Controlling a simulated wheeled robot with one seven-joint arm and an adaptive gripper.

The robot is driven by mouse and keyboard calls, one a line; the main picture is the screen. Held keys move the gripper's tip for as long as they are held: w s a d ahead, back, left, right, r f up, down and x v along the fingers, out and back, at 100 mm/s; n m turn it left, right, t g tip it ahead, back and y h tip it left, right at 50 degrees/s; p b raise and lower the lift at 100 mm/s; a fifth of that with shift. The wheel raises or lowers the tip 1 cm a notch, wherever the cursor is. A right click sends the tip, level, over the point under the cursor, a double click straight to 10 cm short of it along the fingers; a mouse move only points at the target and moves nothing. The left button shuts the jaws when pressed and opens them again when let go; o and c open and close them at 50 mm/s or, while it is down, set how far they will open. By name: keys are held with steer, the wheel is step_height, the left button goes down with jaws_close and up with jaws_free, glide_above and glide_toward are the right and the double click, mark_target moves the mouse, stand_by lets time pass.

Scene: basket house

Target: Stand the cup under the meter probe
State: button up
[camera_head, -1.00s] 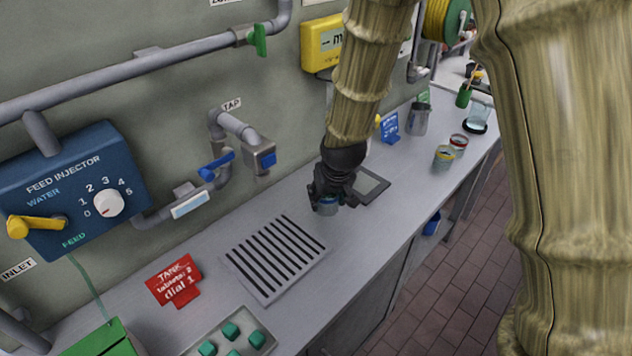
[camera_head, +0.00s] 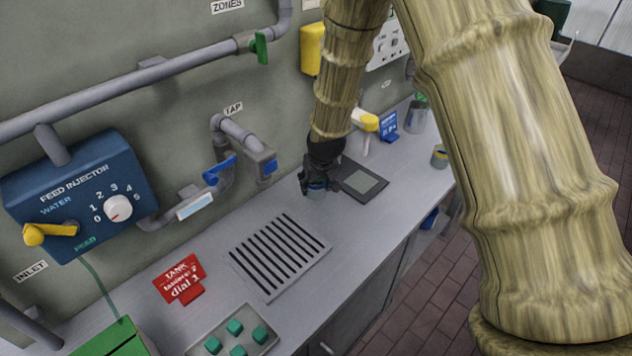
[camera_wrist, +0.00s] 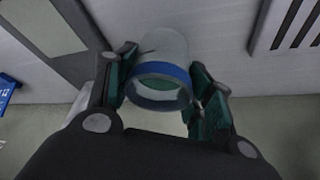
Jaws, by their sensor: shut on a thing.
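My gripper (camera_head: 318,180) is shut on a clear cup (camera_wrist: 158,62) with a blue band. In the wrist view the gripper (camera_wrist: 163,92) has a teal-padded finger on each side of the cup; something green shows inside it. In the head view the cup (camera_head: 316,193) is small and partly covered by the gripper, just left of a dark pad with a grey square (camera_head: 361,182). I cannot tell whether it touches the counter. A yellow-headed piece on a pale stem (camera_head: 366,122), possibly the probe, stands behind the pad. A yellow box (camera_head: 312,48), possibly the meter, is partly hidden by my arm.
A slatted drain (camera_head: 279,255) lies left of the cup, below a tap (camera_head: 262,160). A red card (camera_head: 180,278) and a tray of green cubes (camera_head: 262,338) are nearer. A blue card (camera_head: 387,122), a metal can (camera_head: 416,117) and a jar (camera_head: 439,156) stand right.

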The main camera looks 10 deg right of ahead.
steer(key=shift+f, duration=0.3)
steer(key=shift+f, duration=0.1)
steer(key=shift+f, duration=0.1)
steer(key=o, duration=1.1)
steer(key=shift+r, duration=0.3)
